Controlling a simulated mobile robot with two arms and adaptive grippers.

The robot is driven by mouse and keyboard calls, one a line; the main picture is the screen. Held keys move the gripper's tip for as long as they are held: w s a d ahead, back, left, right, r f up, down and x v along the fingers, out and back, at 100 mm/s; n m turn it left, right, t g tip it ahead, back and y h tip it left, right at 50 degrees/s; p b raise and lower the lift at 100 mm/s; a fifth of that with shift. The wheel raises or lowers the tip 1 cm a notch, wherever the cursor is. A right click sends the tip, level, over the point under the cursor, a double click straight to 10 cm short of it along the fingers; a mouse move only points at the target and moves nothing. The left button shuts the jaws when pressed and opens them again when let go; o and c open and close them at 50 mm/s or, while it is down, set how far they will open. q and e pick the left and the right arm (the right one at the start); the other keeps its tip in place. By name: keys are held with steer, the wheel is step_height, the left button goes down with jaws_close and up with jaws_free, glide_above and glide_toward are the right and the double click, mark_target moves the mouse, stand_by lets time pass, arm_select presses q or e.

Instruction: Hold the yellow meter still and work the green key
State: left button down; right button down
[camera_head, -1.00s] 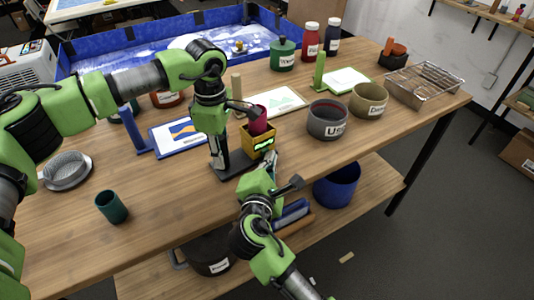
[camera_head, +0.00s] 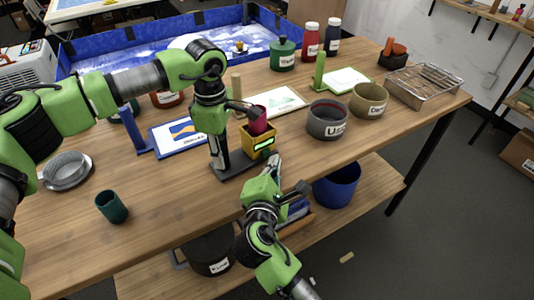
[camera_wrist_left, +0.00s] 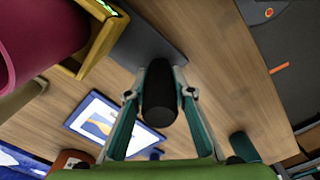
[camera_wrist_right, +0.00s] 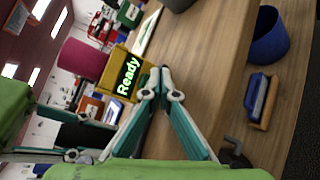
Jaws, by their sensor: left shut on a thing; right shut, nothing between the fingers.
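The yellow meter (camera_head: 246,141) stands on a dark base plate (camera_head: 238,168) near the table's front edge, with a dark red cup (camera_head: 259,124) in its top. Its lit green display (camera_head: 264,145) reads "Ready" in the right wrist view (camera_wrist_right: 129,75). I cannot make out a separate green key. My left gripper (camera_head: 219,166) is shut on a black upright grip (camera_wrist_left: 160,95) beside the meter, above the base plate. My right gripper (camera_head: 276,158) is shut and empty, its tips (camera_wrist_right: 159,80) just in front of the meter's lower face; contact cannot be told.
A grey tub (camera_head: 327,122) and an olive tub (camera_head: 368,101) stand right of the meter. A framed picture (camera_head: 180,137) lies behind my left gripper. A green cup (camera_head: 112,208) stands at front left. A blue bin (camera_head: 337,186) sits on the lower shelf.

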mark_target(286, 185)
steer(key=shift+s+d, duration=0.8)
steer(key=shift+s, duration=0.2)
steer(key=shift+s+d, duration=0.8)
steer(key=shift+s, duration=0.15)
arm_select(q)
steer(key=c, duration=1.7)
jaws_free()
